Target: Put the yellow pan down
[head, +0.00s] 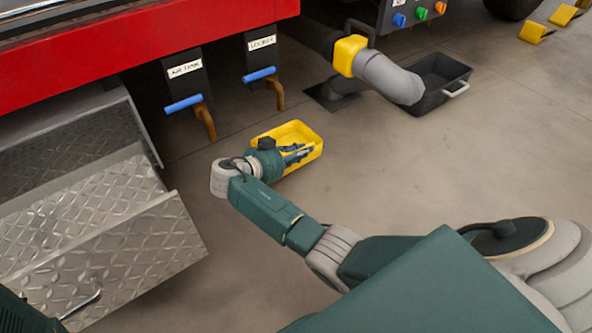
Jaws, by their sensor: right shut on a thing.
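The yellow pan (314,140) is a small open tray near the middle of the head view, below and right of the red vehicle side. My right gripper (297,154) reaches it from the front left and is shut on it; the wrist hides the pan's near left part. The pan looks level and low over the concrete floor; I cannot tell whether its bottom touches the floor. My left gripper is not in view.
Labelled valves with blue handles (184,104) hang from the red vehicle (150,45) at upper left. Diamond-plate steps (120,225) stand at left. A black tray (440,80) and grey hose (388,78) lie beyond the pan. The floor to the right (450,160) is clear.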

